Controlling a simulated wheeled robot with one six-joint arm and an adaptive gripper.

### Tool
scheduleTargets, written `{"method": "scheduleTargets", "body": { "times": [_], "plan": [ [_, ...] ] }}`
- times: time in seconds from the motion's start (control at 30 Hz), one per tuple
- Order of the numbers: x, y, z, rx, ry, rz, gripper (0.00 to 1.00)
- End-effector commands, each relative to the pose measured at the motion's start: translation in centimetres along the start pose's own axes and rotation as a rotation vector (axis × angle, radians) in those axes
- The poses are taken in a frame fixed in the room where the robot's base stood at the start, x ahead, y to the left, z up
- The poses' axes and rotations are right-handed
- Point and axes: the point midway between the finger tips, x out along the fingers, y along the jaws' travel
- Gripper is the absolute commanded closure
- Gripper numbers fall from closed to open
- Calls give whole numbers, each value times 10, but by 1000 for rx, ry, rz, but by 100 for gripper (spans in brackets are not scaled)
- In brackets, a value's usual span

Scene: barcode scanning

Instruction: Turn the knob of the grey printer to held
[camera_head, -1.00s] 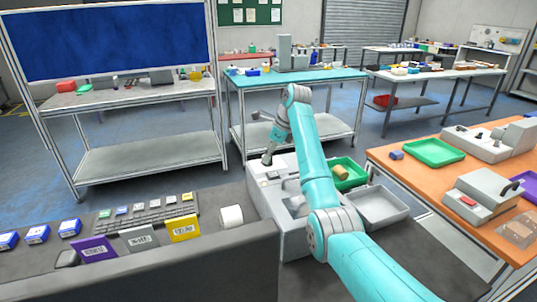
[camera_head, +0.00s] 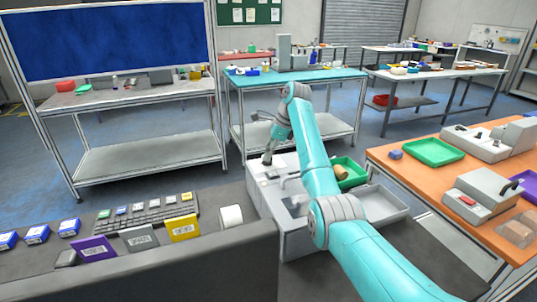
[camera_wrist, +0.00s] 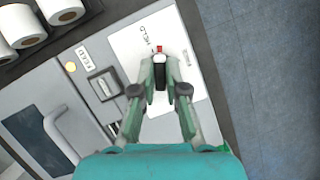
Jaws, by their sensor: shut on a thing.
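The grey printer (camera_head: 297,243) stands at the end of the dark counter in the head view. In the wrist view, its top panel (camera_wrist: 55,88) carries a white plate (camera_wrist: 128,45) with a black knob (camera_wrist: 160,76). My gripper (camera_wrist: 161,88) is shut on the knob from above, one finger on each side; in the head view my gripper (camera_head: 267,160) is at the printer's far left corner. The knob's red mark (camera_wrist: 159,49) points to the top of the wrist picture, just right of the HELD lettering (camera_wrist: 149,33). The fingers partly hide the knob.
A FEED label (camera_wrist: 83,57), a yellow round button (camera_wrist: 70,67) and a square dark-framed part (camera_wrist: 104,85) sit on the panel. White rolls (camera_wrist: 62,10) lie beside the printer. An orange table (camera_head: 403,173) with trays stands at right.

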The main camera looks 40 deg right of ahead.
Motion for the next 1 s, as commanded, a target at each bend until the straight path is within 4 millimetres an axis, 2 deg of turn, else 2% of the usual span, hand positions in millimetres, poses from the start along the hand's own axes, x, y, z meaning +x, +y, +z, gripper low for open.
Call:
{"method": "scheduleTargets", "body": {
  "times": [0.5, 1.0],
  "plan": [
    [0, -2, 0, -302, 0, 127, 100],
    [0, -2, 0, -364, 1, 151, 100]
  ]
}}
